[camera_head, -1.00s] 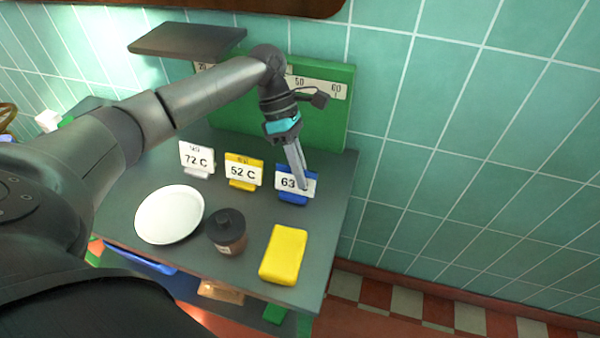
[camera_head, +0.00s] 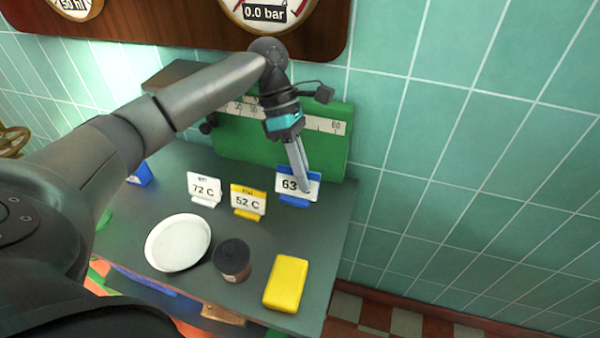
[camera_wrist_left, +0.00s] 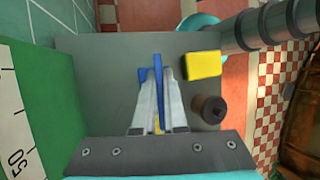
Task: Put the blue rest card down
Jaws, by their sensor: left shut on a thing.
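The blue rest card (camera_head: 284,184) is a blue stand with a white face reading "63". It is upright near the back right of the dark table (camera_head: 220,290). My left gripper (camera_head: 303,186) comes down in front of the card, covering part of its face. In the wrist view the fingers (camera_wrist_left: 156,80) are shut on the blue card (camera_wrist_left: 158,68), seen edge-on between them. I cannot tell whether its base touches the table. My right gripper is not in view.
A white card (camera_head: 204,188) and a yellow card (camera_head: 247,203) stand left of the blue one. A white plate (camera_head: 178,242), a dark-lidded jar (camera_head: 232,260) and a yellow block (camera_head: 286,282) are in front. A green scale board (camera_head: 235,145) stands behind.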

